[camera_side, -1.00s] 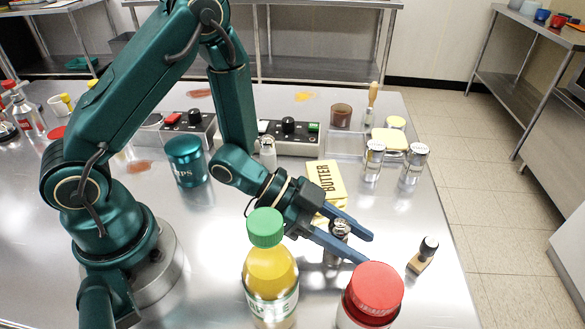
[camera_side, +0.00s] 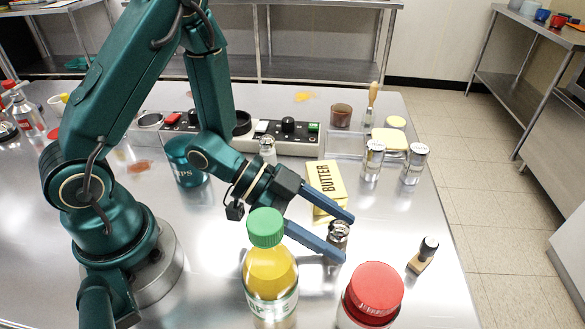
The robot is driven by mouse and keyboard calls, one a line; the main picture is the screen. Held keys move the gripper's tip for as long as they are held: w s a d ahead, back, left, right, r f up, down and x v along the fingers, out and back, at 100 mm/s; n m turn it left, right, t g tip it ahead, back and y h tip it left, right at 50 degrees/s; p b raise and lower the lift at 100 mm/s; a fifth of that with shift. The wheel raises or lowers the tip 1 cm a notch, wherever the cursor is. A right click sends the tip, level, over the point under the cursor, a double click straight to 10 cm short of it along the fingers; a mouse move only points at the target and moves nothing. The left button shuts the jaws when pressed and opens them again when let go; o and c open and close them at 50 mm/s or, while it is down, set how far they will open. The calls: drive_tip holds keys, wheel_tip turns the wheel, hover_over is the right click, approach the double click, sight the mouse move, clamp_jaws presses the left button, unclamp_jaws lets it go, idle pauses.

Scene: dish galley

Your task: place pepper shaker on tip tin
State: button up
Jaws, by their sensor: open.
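A small shaker with a metal top and dark contents, which looks like the pepper shaker (camera_side: 338,236), stands upright on the steel table, right of the juice bottle and in front of the butter. My gripper (camera_side: 347,238) is open, with its fingertips on either side of the shaker in this view. I cannot tell whether the fingers touch it or sit above it. The teal tip tin (camera_side: 183,170) stands on the table behind my arm at left. Its right side is partly hidden by my wrist, and its lettering is only partly visible.
A green-capped juice bottle (camera_side: 268,275) stands close in front of my fingers. A red-lidded jar (camera_side: 372,294) is at the front, and a stamp (camera_side: 424,255) lies to the right. The butter (camera_side: 326,185) is just behind. Two other shakers (camera_side: 372,163) (camera_side: 414,165) stand further back.

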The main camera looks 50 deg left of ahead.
drive_tip(key=shift+o, duration=1)
drive_tip(key=shift+s+a+r, duration=0.2)
drive_tip(key=shift+a, duration=0.1)
drive_tip(key=shift+s+a+r, duration=0.1)
drive_tip(key=shift+s+a, duration=0.05)
drive_tip(key=shift+r, duration=0.1)
